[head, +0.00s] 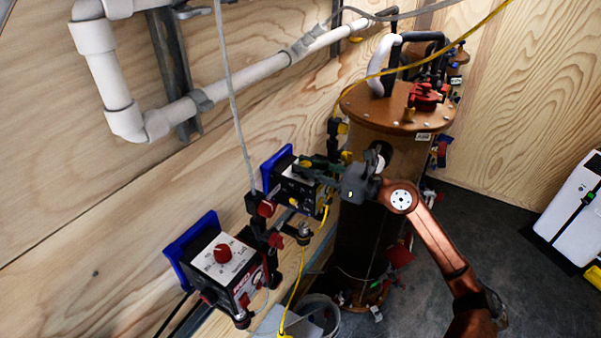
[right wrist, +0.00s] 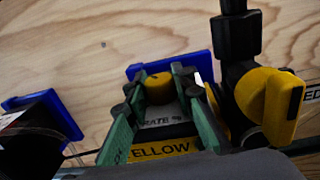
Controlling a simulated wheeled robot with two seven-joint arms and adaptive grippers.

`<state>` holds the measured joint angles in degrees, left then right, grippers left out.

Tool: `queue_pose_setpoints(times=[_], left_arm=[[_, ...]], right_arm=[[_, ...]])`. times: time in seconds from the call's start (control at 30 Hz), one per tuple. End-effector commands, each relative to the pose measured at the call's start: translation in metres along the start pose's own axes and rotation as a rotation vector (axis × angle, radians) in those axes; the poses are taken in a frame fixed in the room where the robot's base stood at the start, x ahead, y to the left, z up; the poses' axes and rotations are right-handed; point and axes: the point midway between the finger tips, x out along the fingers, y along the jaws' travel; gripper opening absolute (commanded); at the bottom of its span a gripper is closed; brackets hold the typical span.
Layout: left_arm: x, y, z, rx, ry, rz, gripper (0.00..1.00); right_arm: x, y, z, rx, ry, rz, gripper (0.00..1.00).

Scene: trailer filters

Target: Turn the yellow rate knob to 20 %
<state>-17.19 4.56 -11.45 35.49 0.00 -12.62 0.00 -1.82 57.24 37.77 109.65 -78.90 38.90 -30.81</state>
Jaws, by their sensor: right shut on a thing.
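The yellow rate knob (right wrist: 158,88) sits on the face of a dark control box marked "YELLOW" and "RATE". In the right wrist view, my right gripper (right wrist: 160,96) has its green fingers on either side of the knob, shut on it. The knob's pointer and most of its scale are too hidden to read. In the head view the dark box (head: 297,189) hangs on a blue bracket on the wall, and my right gripper (head: 312,168) reaches it from the right, covering the knob. My left gripper is not in view.
A similar box with a red knob (head: 222,253) stands at lower left. A yellow valve handle (right wrist: 270,104) on black fittings is close to the right finger. A brown cylindrical tank (head: 385,115) stands behind my right arm. A bucket (head: 320,316) is below.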

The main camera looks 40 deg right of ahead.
Motion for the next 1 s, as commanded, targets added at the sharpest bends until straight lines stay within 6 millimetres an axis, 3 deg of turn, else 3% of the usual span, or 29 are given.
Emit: queue_pose_setpoints(times=[0.23,0.77,0.8,1.0], left_arm=[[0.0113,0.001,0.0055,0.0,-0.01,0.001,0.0],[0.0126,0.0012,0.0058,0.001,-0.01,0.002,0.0],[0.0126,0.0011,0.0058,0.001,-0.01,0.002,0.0],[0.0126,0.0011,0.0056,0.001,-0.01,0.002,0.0]], right_arm=[[0.0007,0.0003,-0.0035,0.003,0.006,0.06,0.0],[0.0003,0.0011,-0.0022,0.003,0.006,0.078,0.0],[0.0003,0.0011,-0.0022,0.003,0.006,0.078,0.25],[0.0002,0.0008,-0.0014,0.002,0.004,0.076,0.39]])
